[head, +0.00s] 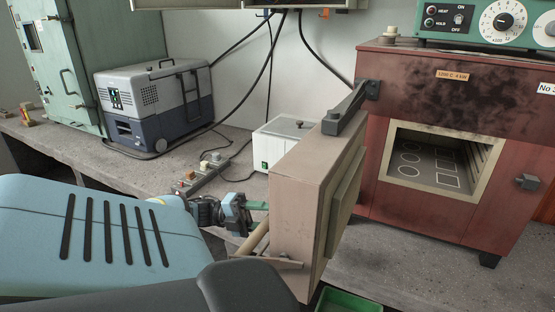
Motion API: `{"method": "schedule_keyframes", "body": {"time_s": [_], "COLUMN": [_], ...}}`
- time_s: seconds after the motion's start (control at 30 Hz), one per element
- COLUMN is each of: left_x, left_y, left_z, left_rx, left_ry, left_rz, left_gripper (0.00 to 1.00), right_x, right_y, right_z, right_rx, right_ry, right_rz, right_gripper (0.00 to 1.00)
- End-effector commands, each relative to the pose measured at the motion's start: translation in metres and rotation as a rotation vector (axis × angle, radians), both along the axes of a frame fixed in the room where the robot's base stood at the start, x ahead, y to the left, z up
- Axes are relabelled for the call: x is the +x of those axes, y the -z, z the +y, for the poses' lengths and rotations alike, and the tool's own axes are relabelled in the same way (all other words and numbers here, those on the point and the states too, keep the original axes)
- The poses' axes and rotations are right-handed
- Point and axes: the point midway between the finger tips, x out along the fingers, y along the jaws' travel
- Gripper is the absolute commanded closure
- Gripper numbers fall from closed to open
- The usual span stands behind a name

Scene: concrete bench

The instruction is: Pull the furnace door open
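The red furnace (440,215) stands on the bench at the right. Its chamber is uncovered and shows a dark floor with pale ring and square outlines. The thick tan furnace door (300,195) stands swung well out to the left, hanging from a dark hinge arm (345,108). A tan rod handle (256,238) is on the door's outer face, near its lower left. My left gripper (250,215) is at that face, close by the handle. I cannot tell whether its fingers are around the handle or apart from it. My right gripper is out of view.
A small white box (278,143) stands behind the door, beside a power strip (200,178) with cables. A grey cooler box (155,105) and a green cabinet (62,65) are at the left. A green tray (345,301) lies below the door. Bench in front of the furnace is clear.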

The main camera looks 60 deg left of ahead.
Motion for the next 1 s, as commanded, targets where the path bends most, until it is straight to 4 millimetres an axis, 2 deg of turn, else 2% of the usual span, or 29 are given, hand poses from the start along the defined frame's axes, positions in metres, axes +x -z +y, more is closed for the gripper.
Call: {"method": "schedule_keyframes", "body": {"time_s": [0.1, 0.33, 1.0], "left_x": [-0.013, -0.028, -0.029], "left_y": [0.006, 0.011, 0.011], "left_z": [0.016, 0.032, 0.034], "left_rx": [0.0, 0.0, -0.001], "left_ry": [-0.004, -0.003, -0.002], "left_rz": [0.005, 0.005, 0.004], "left_gripper": [0.54, 0.54, 0.54], "right_x": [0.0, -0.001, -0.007], "right_y": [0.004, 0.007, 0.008], "right_z": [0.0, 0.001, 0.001], "right_rx": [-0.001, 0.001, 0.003], "right_ry": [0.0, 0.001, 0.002], "right_rz": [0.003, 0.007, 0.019], "right_gripper": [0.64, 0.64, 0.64]}}
